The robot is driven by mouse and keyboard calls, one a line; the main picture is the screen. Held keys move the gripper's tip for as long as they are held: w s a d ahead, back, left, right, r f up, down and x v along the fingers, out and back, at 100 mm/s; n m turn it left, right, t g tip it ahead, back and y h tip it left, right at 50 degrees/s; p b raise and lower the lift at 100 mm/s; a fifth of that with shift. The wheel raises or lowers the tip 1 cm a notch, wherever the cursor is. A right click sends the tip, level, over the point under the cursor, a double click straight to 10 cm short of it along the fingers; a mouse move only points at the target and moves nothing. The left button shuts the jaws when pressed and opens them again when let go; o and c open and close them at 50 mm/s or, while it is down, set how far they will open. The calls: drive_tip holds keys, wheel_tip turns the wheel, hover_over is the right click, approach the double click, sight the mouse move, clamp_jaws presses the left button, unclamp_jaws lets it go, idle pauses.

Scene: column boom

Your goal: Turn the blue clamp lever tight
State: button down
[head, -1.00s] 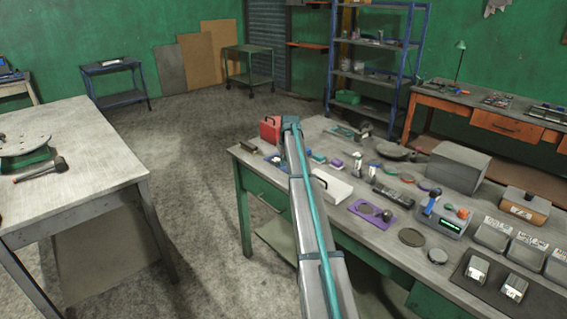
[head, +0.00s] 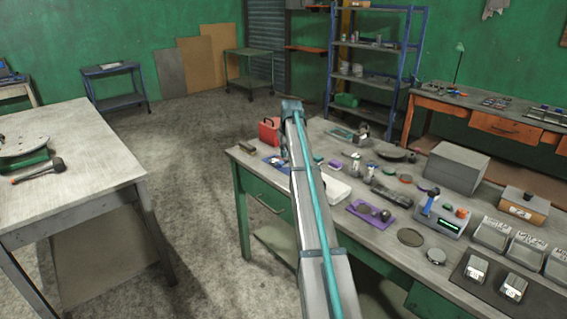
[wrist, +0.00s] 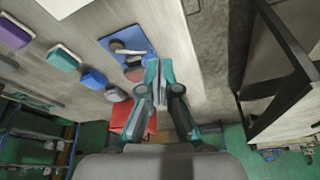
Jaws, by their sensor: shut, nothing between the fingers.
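My gripper (wrist: 159,68) shows in the wrist view with its teal fingers together and nothing between them. Its tips are over the near edge of a blue plate (wrist: 112,43), which carries a small post and a pale rod-like part. The blue plate also shows on the workbench in the head view (head: 270,160), partly hidden by my arm. I cannot clearly make out a blue clamp lever on it; its parts near my fingertips are small and partly covered. In the head view my arm hides my gripper.
A red box (head: 269,131) stands behind the plate, and it shows close to my gripper in the wrist view (wrist: 130,117). The green workbench (head: 262,176) also holds a white case (head: 335,189), a purple tray (head: 368,215) and a grey device (head: 441,226). Open floor (head: 190,150) lies left of the bench.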

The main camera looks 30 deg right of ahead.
drive_tip(key=shift+v, duration=0.95)
drive_tip(key=shift+w, duration=0.1)
